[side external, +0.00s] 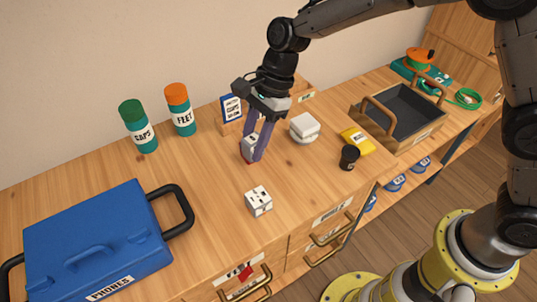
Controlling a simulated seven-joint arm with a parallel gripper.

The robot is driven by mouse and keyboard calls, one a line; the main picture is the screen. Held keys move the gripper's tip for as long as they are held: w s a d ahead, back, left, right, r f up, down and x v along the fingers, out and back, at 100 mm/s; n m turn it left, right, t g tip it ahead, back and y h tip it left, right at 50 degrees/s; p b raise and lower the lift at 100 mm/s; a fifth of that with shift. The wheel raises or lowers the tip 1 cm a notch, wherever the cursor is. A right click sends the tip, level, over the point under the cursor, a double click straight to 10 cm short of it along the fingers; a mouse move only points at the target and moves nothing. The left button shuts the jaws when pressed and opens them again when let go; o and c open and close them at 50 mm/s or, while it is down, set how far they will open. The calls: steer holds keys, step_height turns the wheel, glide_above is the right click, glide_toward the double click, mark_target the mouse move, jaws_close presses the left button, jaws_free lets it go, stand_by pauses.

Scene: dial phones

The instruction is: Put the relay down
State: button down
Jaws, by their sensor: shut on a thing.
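My gripper (252,154) points down over the middle of the wooden worktop, its purple fingers shut on a small pale block, which I take to be the relay (249,146). The block has dark marks, and some red shows at its lower end. The fingers partly hide it. It is at or just above the worktop; I cannot tell whether it touches. A similar white block with dark marks (258,201) stands on the worktop nearer the front edge, apart from my gripper.
A blue case (95,240), green-lidded jar (138,126) and orange-lidded jar (180,110) stand left. A white lidded pot (304,128), yellow packet (357,141), black cup (349,157) and dark-lined tray (427,127) stand right. A small sign (231,108) stands behind my gripper.

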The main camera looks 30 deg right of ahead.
steer(key=shift+s+d+f, duration=0.1)
steer(key=s+d+m, duration=0.1)
steer(key=s+d, duration=1.6)
steer(key=shift+m+t, duration=0.3)
steer(key=w+a+f, duration=0.1)
steer(key=w+f, duration=0.2)
steer(key=w, duration=0.1)
steer(key=w+a+f, duration=0.2)
steer(key=w+f, duration=0.1)
steer(key=w, duration=0.1)
steer(key=w+a+f, duration=0.2)
steer(key=w, duration=0.2)
steer(key=shift+f, duration=0.4)
steer(key=shift+w+f, duration=0.15)
steer(key=shift+f, duration=0.8)
steer(key=shift+w+f, duration=0.15)
steer(key=shift+f, duration=0.75)
steer(key=shift+f, duration=0.15)
steer(key=c, duration=0.5)
jaws_free()
